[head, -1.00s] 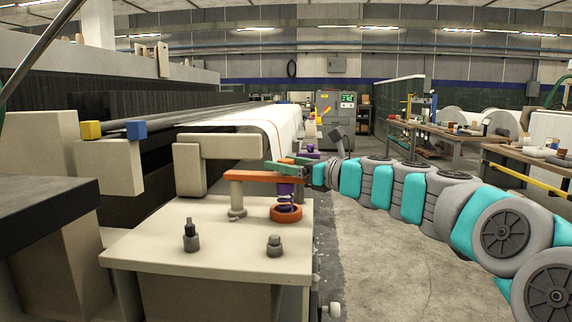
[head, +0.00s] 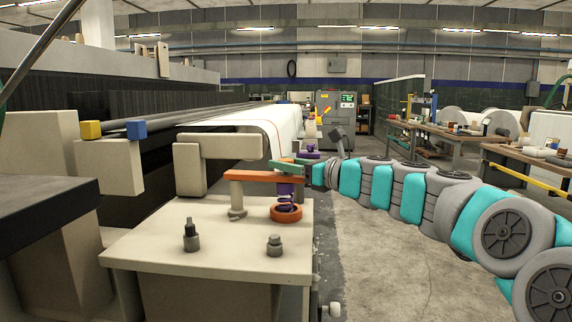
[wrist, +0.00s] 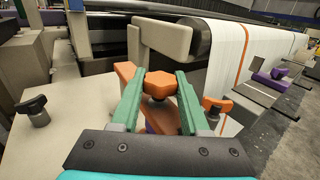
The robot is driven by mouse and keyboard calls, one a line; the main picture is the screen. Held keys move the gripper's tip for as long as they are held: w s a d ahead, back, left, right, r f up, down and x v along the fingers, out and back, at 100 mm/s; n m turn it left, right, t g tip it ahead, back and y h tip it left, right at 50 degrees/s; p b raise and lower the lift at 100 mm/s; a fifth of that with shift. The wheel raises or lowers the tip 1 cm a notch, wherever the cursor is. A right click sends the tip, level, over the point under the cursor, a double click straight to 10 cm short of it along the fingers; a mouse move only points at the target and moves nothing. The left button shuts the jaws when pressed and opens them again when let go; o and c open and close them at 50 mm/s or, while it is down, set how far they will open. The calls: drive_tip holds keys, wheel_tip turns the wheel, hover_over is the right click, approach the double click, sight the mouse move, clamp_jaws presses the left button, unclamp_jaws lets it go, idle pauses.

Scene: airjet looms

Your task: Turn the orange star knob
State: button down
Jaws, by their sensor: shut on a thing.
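The orange star knob (wrist: 160,84) sits between the two green fingers of my gripper (wrist: 160,78) in the wrist view. The fingers are shut on its sides. In the head view my gripper (head: 287,167) reaches in from the right, above the end of an orange lever (head: 258,177), and the star knob itself is hidden there. Below the lever stand a purple spring (head: 287,192) and an orange ring (head: 286,213) on a beige machine top (head: 160,245). In the wrist view the orange lever (wrist: 125,71) passes beneath the knob.
A smaller orange handle (wrist: 217,105) stands just right of my right finger. A black knob (wrist: 31,107) stands on the left of the machine top. A beige block (head: 190,168) is behind the lever. White fabric (head: 270,123) runs behind. The floor aisle (head: 390,255) at right is clear.

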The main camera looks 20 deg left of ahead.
drive_tip(key=shift+s+a+m+t, duration=0.1)
drive_tip(key=shift+m+t, duration=0.2)
drive_tip(key=shift+t, duration=0.2)
